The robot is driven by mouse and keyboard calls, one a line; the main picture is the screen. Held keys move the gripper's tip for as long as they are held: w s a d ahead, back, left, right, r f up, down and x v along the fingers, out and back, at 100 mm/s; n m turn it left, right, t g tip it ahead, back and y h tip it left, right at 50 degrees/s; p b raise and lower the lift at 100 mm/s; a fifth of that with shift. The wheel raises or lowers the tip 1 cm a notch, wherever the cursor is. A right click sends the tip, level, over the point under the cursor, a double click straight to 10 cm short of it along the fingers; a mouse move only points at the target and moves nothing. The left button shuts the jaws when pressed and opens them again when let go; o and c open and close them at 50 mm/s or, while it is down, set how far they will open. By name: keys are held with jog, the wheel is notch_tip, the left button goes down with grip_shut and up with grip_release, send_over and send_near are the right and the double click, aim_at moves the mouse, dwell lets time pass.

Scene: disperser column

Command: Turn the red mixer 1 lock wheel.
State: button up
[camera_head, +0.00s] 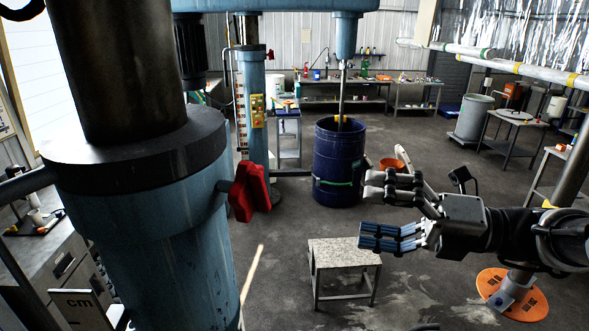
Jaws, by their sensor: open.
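The red mixer 1 lock wheel (249,191) sticks out from the right side of the large blue column (165,235) at the left of the view. It is a chunky red handle, seen nearly edge-on. My gripper (378,212) is to the right of the wheel, with a wide gap between them. Its fingers are apart and point left toward the wheel. The gripper is open and nothing is between its fingers.
A dark blue drum (338,170) stands behind, under a mixer shaft. A low speckled table (345,253) stands on the floor below my gripper. Benches line the back wall. The air between my gripper and the wheel looks clear.

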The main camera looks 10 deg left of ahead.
aim_at(266, 195)
jog(key=a, duration=0.5)
jog(key=w+a, duration=0.1)
jog(key=a, duration=0.5)
jog(key=w+a+p, duration=0.1)
jog(key=a, duration=0.5)
jog(key=shift+a+r, duration=0.1)
jog(key=shift+r, duration=0.05)
jog(key=shift+c, duration=0.3)
jog(key=c, duration=0.8)
jog(key=shift+c, duration=0.2)
